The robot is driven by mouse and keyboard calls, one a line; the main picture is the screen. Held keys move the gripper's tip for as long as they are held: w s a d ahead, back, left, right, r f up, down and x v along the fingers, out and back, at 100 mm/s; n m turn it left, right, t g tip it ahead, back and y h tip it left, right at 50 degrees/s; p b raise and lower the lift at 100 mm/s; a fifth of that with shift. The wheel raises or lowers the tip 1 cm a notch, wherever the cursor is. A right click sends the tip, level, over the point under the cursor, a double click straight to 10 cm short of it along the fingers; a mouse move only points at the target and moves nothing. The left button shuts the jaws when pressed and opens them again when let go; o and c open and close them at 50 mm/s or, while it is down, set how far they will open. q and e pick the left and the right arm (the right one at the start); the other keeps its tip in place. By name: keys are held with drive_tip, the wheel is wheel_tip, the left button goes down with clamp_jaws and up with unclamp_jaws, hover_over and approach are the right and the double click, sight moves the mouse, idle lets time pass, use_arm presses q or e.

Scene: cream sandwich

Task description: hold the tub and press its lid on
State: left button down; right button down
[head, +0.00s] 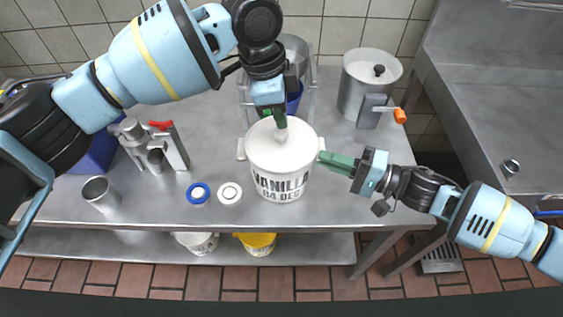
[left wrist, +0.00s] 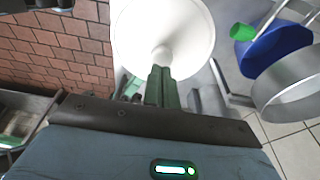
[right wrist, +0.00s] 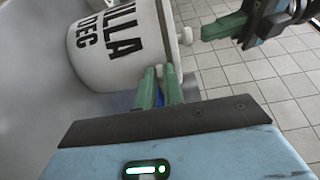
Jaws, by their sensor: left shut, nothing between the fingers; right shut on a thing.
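The white tub (head: 282,185), lettered VANILLA, stands upright near the table's front edge. Its white lid (head: 262,142) lies on top, with a central knob (head: 281,135). I cannot tell whether the lid is fully seated. My left gripper (head: 280,123) is shut and empty, pointing down just over the knob; its fingertips (left wrist: 160,70) almost meet the knob in the left wrist view. The right wrist view shows a small gap between them. My right gripper (head: 325,157) is shut on the tub's right side lug, which its fingers (right wrist: 160,75) mostly hide.
A steel pot (head: 358,85) stands back right. A rack with a blue container (head: 294,100) is behind the tub. Two small discs, one blue-rimmed (head: 198,193) and one white (head: 229,194), lie left of it. A steel cup (head: 101,194) and juicer-like device (head: 155,150) are further left.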

use_arm(q)
drive_tip(key=shift+f, duration=0.95)
use_arm(e)
drive_tip(key=shift+r, duration=0.1)
idle(1.9)
use_arm(q)
drive_tip(key=shift+r, duration=3.65)
use_arm(e)
drive_tip(key=c, duration=1.5)
unclamp_jaws()
drive_tip(key=shift+o, duration=0.2)
drive_tip(key=v, duration=1.2)
